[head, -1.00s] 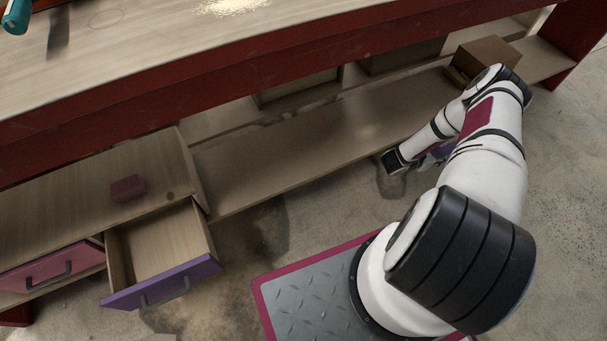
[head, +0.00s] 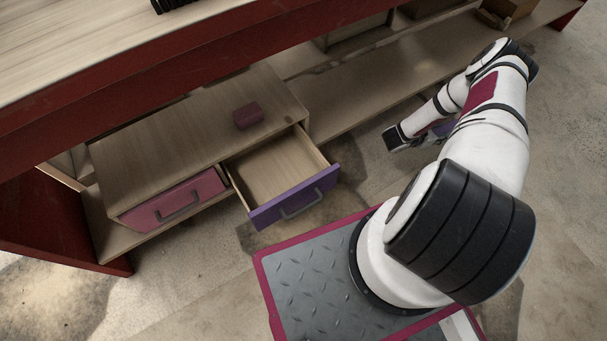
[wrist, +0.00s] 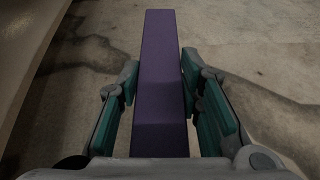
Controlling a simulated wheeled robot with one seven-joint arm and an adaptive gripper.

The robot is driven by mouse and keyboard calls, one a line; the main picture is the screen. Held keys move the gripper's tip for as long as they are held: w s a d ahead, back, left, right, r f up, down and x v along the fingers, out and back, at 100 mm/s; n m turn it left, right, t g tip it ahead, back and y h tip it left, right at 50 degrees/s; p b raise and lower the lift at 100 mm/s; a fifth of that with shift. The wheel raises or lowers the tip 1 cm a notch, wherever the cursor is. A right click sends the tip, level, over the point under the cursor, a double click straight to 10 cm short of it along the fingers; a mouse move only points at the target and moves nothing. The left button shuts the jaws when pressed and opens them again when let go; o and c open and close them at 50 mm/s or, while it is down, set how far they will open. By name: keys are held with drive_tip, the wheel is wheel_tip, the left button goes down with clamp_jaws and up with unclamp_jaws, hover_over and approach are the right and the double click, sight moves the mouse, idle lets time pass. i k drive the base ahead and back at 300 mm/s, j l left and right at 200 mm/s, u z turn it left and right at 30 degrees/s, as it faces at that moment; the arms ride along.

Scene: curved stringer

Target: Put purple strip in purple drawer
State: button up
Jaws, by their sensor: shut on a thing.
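The purple strip (wrist: 161,75) is a long flat bar in the wrist view, pointing away from my gripper (wrist: 160,85). My gripper is shut on it, one green-padded finger on each side. In the head view a little of the purple strip (head: 442,129) shows by the end of my arm, right of the drawers; most of it is hidden behind the arm. The purple drawer (head: 294,198) is pulled open, and its inside is empty. My gripper is to the right of the drawer and apart from it.
A closed pink drawer (head: 172,201) is left of the purple one. A dark pink block (head: 248,116) lies on the cabinet top (head: 190,135). The red-edged workbench (head: 200,65) overhangs the low shelf (head: 390,95). A brown box (head: 505,10) sits at the far right.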

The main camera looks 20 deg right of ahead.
sight(282, 180)
drive_tip(key=k+j, duration=0.1)
drive_tip(key=j, duration=0.25)
drive_tip(key=k+j+z, duration=0.1)
drive_tip(key=j, duration=0.3)
drive_tip(key=k+j, duration=0.15)
drive_tip(key=j, duration=0.2)
drive_tip(key=k+j, duration=0.15)
drive_tip(key=j, duration=0.2)
drive_tip(key=k+j+z, duration=0.1)
drive_tip(key=j, duration=0.25)
drive_tip(key=k+j, duration=0.15)
drive_tip(key=j, duration=0.2)
drive_tip(key=k+j+z, duration=0.1)
drive_tip(key=j, duration=0.4)
drive_tip(key=i, duration=0.1)
